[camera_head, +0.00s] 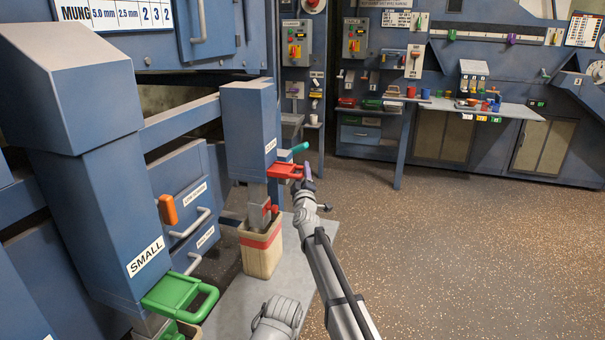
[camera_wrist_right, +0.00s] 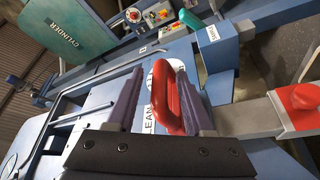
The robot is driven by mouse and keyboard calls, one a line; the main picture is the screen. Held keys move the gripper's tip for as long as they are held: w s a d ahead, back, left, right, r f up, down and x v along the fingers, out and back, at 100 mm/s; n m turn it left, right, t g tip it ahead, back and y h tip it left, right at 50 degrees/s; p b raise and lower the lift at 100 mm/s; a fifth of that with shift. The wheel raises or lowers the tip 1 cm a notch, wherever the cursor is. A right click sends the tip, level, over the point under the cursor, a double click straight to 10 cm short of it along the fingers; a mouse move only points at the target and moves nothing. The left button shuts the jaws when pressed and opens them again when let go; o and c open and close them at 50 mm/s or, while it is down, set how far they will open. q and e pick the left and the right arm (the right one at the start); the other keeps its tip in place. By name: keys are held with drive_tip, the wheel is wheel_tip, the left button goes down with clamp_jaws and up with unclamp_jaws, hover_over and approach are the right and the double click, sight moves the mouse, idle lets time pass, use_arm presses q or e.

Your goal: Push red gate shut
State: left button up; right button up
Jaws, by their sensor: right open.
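The red gate (camera_head: 286,170) sticks out to the right from the blue chute labelled CLEAN (camera_head: 252,128), above a sack. My right gripper (camera_head: 304,178) is at the outer end of its red handle. In the right wrist view, the open gripper (camera_wrist_right: 160,75) has one dark finger on each side of the looped red handle (camera_wrist_right: 170,98). The handle lies between the fingers or just beyond them; I cannot tell whether they touch. My left gripper is not in view.
A cream sack (camera_head: 261,254) with a red band hangs under the chute. A green gate (camera_head: 178,294) projects from the SMALL chute (camera_head: 100,225) at front left. A teal handle (camera_head: 299,148) sits just behind the red gate. Open floor (camera_head: 450,250) lies to the right.

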drive_tip(key=shift+c, duration=0.4)
clamp_jaws()
drive_tip(key=shift+d, duration=0.1)
idle(0.8)
